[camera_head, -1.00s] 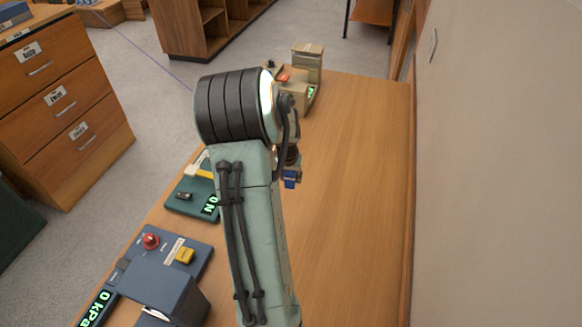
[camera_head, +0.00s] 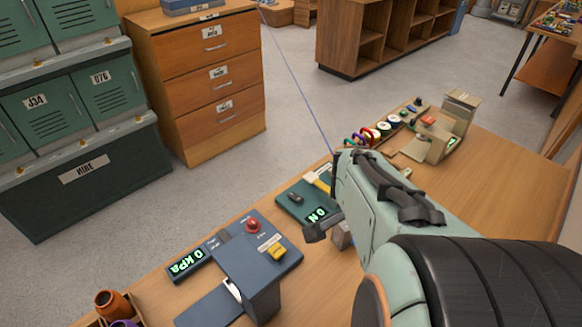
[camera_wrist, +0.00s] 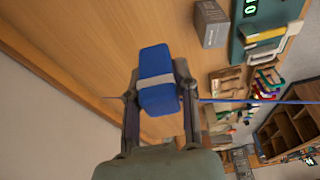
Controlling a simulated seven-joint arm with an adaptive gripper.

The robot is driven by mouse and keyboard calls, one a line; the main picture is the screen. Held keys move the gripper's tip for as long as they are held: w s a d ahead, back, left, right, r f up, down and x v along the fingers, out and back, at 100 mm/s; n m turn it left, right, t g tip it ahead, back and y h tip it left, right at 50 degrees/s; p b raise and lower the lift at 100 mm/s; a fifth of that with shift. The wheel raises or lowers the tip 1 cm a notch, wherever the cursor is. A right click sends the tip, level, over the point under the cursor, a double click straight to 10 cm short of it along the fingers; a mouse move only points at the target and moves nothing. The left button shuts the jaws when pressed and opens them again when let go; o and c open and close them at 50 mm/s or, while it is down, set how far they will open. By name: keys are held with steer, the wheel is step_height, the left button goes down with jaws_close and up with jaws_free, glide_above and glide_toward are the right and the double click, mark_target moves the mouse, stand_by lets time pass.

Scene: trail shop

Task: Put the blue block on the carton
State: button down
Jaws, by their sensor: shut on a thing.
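The blue block (camera_wrist: 155,62), with a pale grey band across it, is between the two fingers of my gripper (camera_wrist: 158,84) in the wrist view. My gripper is shut on it, above the wooden table. In the head view my arm hides the block and most of the gripper. A small grey box with print on its side (camera_wrist: 211,26) stands on the table beside a teal device in the wrist view, apart from the block. It looks like the carton, but I cannot be sure. In the head view my arm mostly hides that spot.
The teal force device (camera_head: 302,203) and a blue-grey pressure device (camera_head: 262,262) stand along the table's left edge. Bare wood (camera_wrist: 95,38) lies left of the block.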

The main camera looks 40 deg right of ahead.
steer(key=shift+w+a+r, duration=0.25)
steer(key=shift+w+r, duration=0.05)
steer(key=shift+w, duration=0.3)
steer(key=shift+n, duration=0.3)
steer(key=w+d+f, duration=0.2)
steer(key=d+f, duration=0.1)
steer(key=w+d+f, duration=0.3)
steer(key=d, duration=0.1)
steer(key=w+d+f, duration=0.2)
steer(key=d+f, duration=0.1)
steer(key=d, duration=0.1)
steer(key=shift+w+f, duration=0.1)
steer(key=shift+w, duration=0.2)
steer(key=shift+w+d+f, duration=0.1)
steer(key=shift+d+f, duration=0.05)
steer(key=shift+f, duration=0.1)
steer(key=shift+w+d+f, duration=0.1)
steer(key=shift+f, duration=1.55)
steer(key=shift+f, duration=0.1)
steer(key=c, duration=0.9)
jaws_free()
steer(key=shift+o, duration=0.2)
